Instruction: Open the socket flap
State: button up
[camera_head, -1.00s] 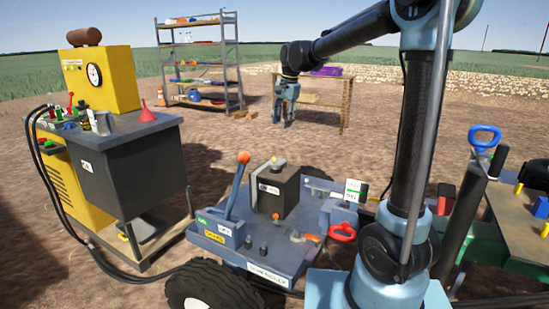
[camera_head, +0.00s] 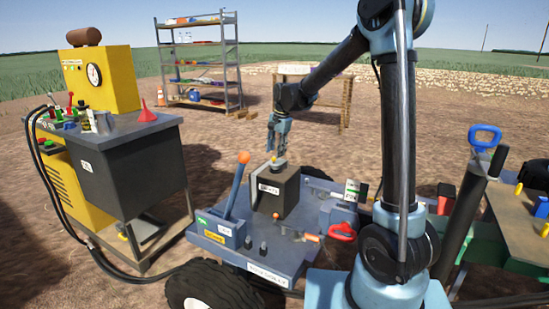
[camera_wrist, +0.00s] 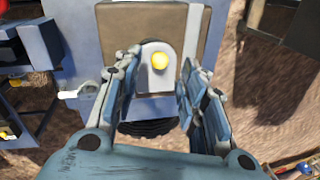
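A dark box (camera_head: 277,193) with a pale label stands on the blue-grey trailer deck (camera_head: 265,255). I cannot tell which part is the socket flap. My gripper (camera_head: 277,146) points down just above the box. In the wrist view the gripper (camera_wrist: 160,66) has its fingers apart on either side of the plate, with nothing held; contact cannot be told.
A lever with an orange ball (camera_head: 243,157) stands left of the box. A red handle (camera_head: 342,231) and small orange-tipped fittings (camera_head: 309,238) lie right and in front. A dark cabinet (camera_head: 125,165) is at the left; a shelf rack (camera_head: 200,65) is behind.

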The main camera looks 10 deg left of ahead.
jog(key=shift+x, duration=1.8)
jog(key=shift+c, duration=0.3)
grip_shut()
